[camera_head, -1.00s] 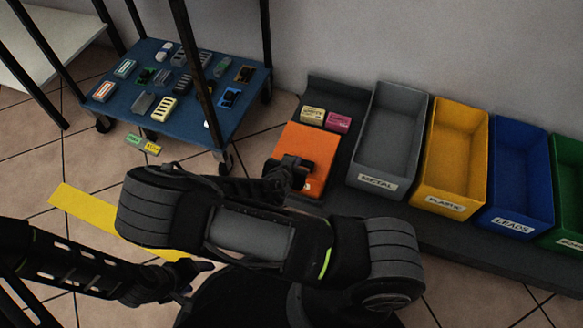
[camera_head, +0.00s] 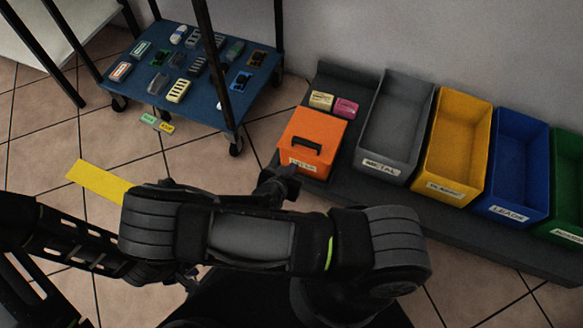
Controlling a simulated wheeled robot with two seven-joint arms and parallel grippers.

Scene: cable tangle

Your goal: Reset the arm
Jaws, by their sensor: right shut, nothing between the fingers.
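My right arm crosses the lower middle of the head view. Its gripper (camera_head: 279,181) is small and dark, shut and empty. It hangs just in front of and left of the orange box (camera_head: 314,130), apart from the box's black handle. My left arm comes in from the lower left. Its gripper (camera_head: 188,278) is low in the picture, partly hidden by the right arm and dark against the floor, so its jaws cannot be read.
A blue cart shelf (camera_head: 140,95) with several small parts stands at the back left. Grey METAL (camera_head: 387,172), yellow (camera_head: 450,190), blue LEADS (camera_head: 510,207) and green bins (camera_head: 567,228) line a dark platform on the right. A yellow strip (camera_head: 95,181) lies on the tiled floor.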

